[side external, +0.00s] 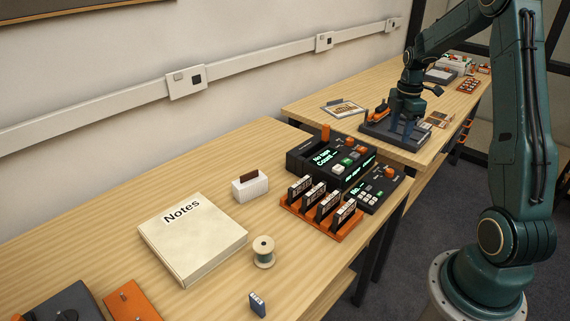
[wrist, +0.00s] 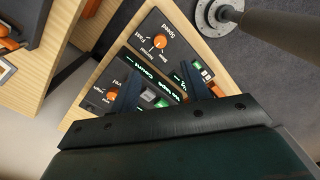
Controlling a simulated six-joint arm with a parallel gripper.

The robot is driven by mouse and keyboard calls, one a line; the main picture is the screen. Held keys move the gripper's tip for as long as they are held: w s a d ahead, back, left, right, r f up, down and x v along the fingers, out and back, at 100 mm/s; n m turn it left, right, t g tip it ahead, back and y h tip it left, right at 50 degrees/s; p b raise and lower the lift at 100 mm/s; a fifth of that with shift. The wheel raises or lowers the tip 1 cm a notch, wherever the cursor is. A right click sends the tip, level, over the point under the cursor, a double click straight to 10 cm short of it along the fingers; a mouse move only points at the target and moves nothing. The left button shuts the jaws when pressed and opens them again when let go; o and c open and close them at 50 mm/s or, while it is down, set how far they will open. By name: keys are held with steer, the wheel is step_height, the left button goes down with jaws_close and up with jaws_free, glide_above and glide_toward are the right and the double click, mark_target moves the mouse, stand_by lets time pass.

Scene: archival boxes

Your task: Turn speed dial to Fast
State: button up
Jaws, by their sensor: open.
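The speed dial (wrist: 161,41) is an orange round knob with a pale pointer mark on a dark panel in the wrist view. "Speed", "Fast" and other labels are printed around it. Its pointer setting is too small to read surely. It appears in the side view as the small orange knob (side external: 390,172) on the low front panel. My gripper (wrist: 161,70) is open and empty, its two dark blue fingers spread on either side of the panel's middle. In the side view my gripper (side external: 401,137) hangs in the air, apart from the dial.
A second orange knob (wrist: 111,94) sits near the left finger. A dark console (side external: 312,158) with green displays stands behind the front panel, beside an orange rack (side external: 348,227) of cartridges. A notes box (side external: 190,245), white block and spool share the table. Another table stands beyond a gap.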

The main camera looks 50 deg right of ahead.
mark_target(390, 170)
steer(key=shift+f, duration=6.8)
steer(key=c, duration=1)
steer(key=shift+m, duration=0.5)
steer(key=m, duration=1)
